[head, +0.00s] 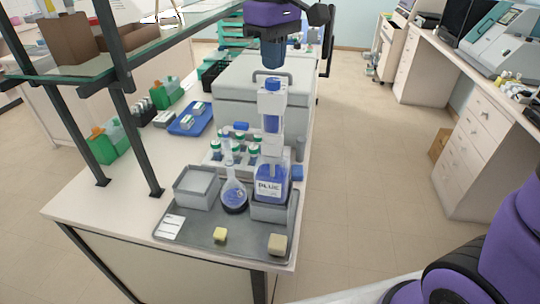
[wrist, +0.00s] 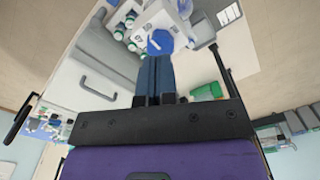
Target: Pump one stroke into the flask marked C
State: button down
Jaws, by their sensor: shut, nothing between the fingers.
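A dispenser bottle with blue liquid (head: 270,180) stands upright in a grey holder on the grey tray (head: 205,240). Its tall pump column ends in a blue top (head: 272,85), which also shows in the wrist view (wrist: 160,42). A round clear flask (head: 234,194) with a narrow neck and some blue inside stands just left of the bottle on a dark ring; I cannot read a letter on it. My gripper (head: 273,64) is shut and empty, pointing down above the blue top, apparently with a small gap. Its fingers (wrist: 155,72) reach towards the blue top in the wrist view.
A grey open box (head: 196,188) stands left of the flask. Green-capped bottles (head: 240,148) stand in a rack behind. A large grey machine with a handle (head: 240,90) is behind the column. Shelf posts (head: 135,140) rise at left. Two small blocks lie at the tray's front.

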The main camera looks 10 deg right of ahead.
jog(key=shift+r, duration=0.1)
jog(key=shift+r, duration=2.4)
jog(key=shift+s+d, duration=0.25)
jog(key=shift+d, duration=0.05)
jog(key=s+d+f+m+t, duration=0.2)
jog(key=s+d+m, duration=0.1)
jog(key=s+d, duration=0.6)
jog(key=s+d+f+m+t, duration=0.3)
jog(key=s+d+m, duration=0.1)
jog(key=s+d, duration=0.6)
jog(key=shift+s+f+m, duration=0.15)
jog(key=shift+m, duration=0.15)
